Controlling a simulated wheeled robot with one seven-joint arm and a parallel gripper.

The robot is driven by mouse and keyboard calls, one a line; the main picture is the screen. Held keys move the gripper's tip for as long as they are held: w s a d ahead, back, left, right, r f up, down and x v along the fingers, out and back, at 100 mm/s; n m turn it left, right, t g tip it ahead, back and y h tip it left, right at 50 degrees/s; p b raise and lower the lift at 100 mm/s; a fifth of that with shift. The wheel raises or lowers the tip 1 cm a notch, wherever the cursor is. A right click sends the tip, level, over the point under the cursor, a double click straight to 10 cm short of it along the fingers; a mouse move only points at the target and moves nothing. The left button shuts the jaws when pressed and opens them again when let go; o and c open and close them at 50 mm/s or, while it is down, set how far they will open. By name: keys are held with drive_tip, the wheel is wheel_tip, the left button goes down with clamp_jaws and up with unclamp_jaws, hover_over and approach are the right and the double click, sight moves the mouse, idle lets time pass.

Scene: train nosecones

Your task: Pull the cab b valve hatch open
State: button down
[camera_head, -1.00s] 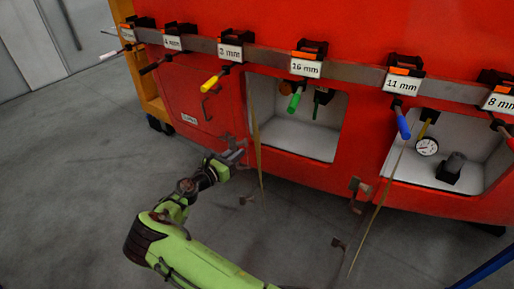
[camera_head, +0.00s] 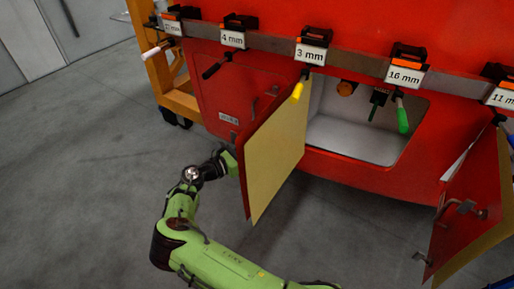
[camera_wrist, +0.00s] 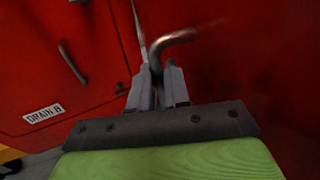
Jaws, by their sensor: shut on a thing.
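The hatch (camera_head: 277,150) stands swung open at the left side of a recess in the red body, its tan inner face toward the head camera. No label on it is readable. In the wrist view my gripper (camera_wrist: 164,80) is shut on a bent metal handle (camera_wrist: 176,39) on the red hatch front.
A closed red panel with a DRAIN B label (camera_wrist: 43,113) and its own handle (camera_wrist: 72,64) lies left of the hatch. A second hatch (camera_head: 470,215) hangs open at the right. Coloured-handled tools hang from a rail above. Grey floor is free at the left.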

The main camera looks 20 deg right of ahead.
drive_tip(key=shift+w+d+r, duration=0.1)
drive_tip(key=shift+w+r, duration=0.05)
drive_tip(key=shift+w, duration=0.1)
drive_tip(key=c, duration=1.4)
unclamp_jaws()
drive_tip(key=shift+o, duration=0.7)
drive_tip(key=shift+d, duration=0.3)
drive_tip(key=shift+a, duration=0.1)
drive_tip(key=shift+a, duration=0.15)
drive_tip(key=p+v, duration=0.1)
drive_tip(key=v, duration=1.4)
drive_tip(key=shift+a, duration=0.3)
